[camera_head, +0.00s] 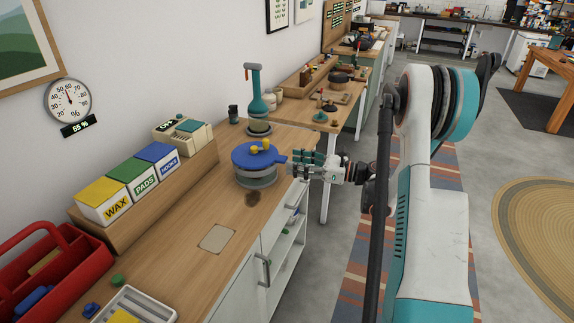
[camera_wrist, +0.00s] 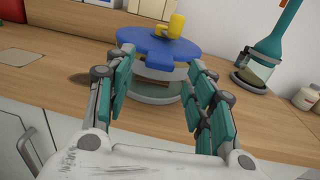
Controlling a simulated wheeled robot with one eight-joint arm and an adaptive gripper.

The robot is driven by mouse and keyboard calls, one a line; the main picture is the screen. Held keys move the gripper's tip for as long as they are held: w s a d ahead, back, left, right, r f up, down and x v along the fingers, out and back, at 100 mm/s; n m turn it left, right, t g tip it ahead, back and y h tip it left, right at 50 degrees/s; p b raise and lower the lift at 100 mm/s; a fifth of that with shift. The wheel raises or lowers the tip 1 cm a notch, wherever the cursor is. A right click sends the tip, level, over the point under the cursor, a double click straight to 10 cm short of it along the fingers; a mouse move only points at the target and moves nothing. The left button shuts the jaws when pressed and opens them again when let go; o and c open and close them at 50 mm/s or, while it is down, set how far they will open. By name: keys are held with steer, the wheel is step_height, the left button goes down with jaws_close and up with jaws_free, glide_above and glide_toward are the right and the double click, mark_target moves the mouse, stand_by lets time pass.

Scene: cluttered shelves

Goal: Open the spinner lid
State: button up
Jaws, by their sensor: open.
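The spinner has a round blue lid (camera_head: 252,156) with a yellow knob (camera_head: 262,146) and a tab on its right side. The lid lies over a pale grey base (camera_head: 257,180) on the wooden counter. In the wrist view the blue lid (camera_wrist: 150,42) and yellow knob (camera_wrist: 172,26) are ahead, with the grey base (camera_wrist: 155,96) showing below between my fingers. My gripper (camera_head: 296,162) is at the spinner's right, close to the lid's tab. It is open and empty in the wrist view (camera_wrist: 162,66). Whether a finger touches the lid, I cannot tell.
A teal-handled tool on a stand (camera_head: 256,95) is behind the spinner. Labelled boxes (camera_head: 130,180) stand on a wooden riser along the wall. A red tool caddy (camera_head: 55,265) is at the front left. Bare counter lies in front of the spinner.

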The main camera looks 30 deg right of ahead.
steer(key=shift+b+x, duration=0.4)
steer(key=shift+x, duration=1.45)
jaws_close()
